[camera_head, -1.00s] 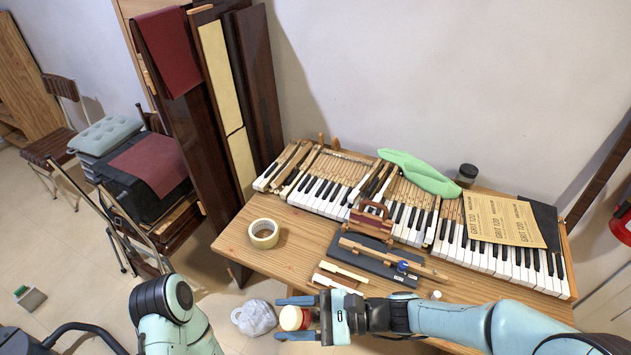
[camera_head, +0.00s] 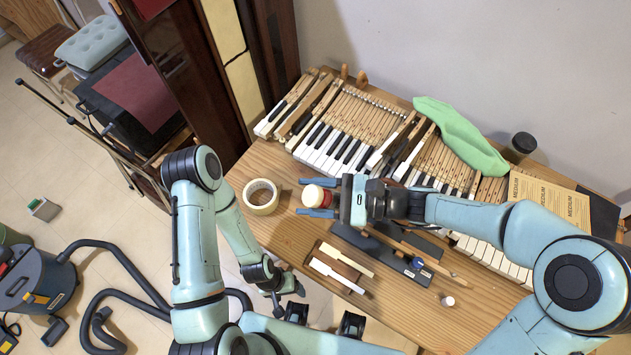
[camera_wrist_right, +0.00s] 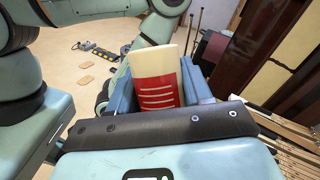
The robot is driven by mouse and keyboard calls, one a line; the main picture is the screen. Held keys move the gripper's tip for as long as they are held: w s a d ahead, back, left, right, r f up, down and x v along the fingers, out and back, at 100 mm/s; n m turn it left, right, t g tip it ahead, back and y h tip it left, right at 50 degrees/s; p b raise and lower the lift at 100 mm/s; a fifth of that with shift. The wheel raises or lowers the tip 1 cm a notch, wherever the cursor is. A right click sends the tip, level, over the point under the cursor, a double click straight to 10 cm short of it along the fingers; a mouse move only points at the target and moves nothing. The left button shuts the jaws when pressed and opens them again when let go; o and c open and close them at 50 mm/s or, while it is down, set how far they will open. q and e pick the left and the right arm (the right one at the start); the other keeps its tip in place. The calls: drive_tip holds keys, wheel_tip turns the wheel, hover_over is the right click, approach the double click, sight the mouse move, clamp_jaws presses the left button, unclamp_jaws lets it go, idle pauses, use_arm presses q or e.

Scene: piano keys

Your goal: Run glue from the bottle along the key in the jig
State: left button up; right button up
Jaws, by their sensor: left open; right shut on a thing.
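The jig (camera_head: 372,247) is a dark flat base on the bench with a blue knob. A long wooden key (camera_head: 440,268) appears to lie along it; my right arm and gripper hide part of both. My right gripper (camera_head: 318,203) is shut on the glue bottle (camera_head: 314,194), left of the jig and beside the tape roll. In the right wrist view the bottle (camera_wrist_right: 156,82) is white with a red label, between the fingers. My left gripper (camera_head: 287,297) is low by the bench's front edge, open and empty, seen small and partly from behind.
Piano keys (camera_head: 345,140), a green cloth (camera_head: 460,135) and a dark jar (camera_head: 523,143) are behind.

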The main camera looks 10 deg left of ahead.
drive_tip(key=shift+s+f+b, duration=0.25)
drive_tip(key=shift+f+b, duration=0.15)
drive_tip(key=shift+f, duration=0.35)
use_arm(q)
drive_tip(key=shift+s+f+b, duration=0.35)
drive_tip(key=shift+f+b, duration=0.05)
drive_tip(key=shift+f, duration=0.25)
drive_tip(key=shift+s+f+b, duration=0.4)
drive_tip(key=shift+f+b, duration=0.05)
drive_tip(key=shift+f, duration=0.25)
drive_tip(key=shift+s+f+b, duration=0.35)
drive_tip(key=shift+f+b, duration=0.05)
drive_tip(key=shift+f, duration=0.25)
use_arm(e)
drive_tip(key=shift+w+f, duration=0.15)
drive_tip(key=shift+f, duration=1.85)
use_arm(q)
drive_tip(key=shift+s+f+b, duration=0.25)
drive_tip(key=shift+f+b, duration=0.5)
drive_tip(key=shift+f, duration=0.1)
use_arm(e)
drive_tip(key=shift+f, duration=1)
drive_tip(key=shift+d, duration=0.1)
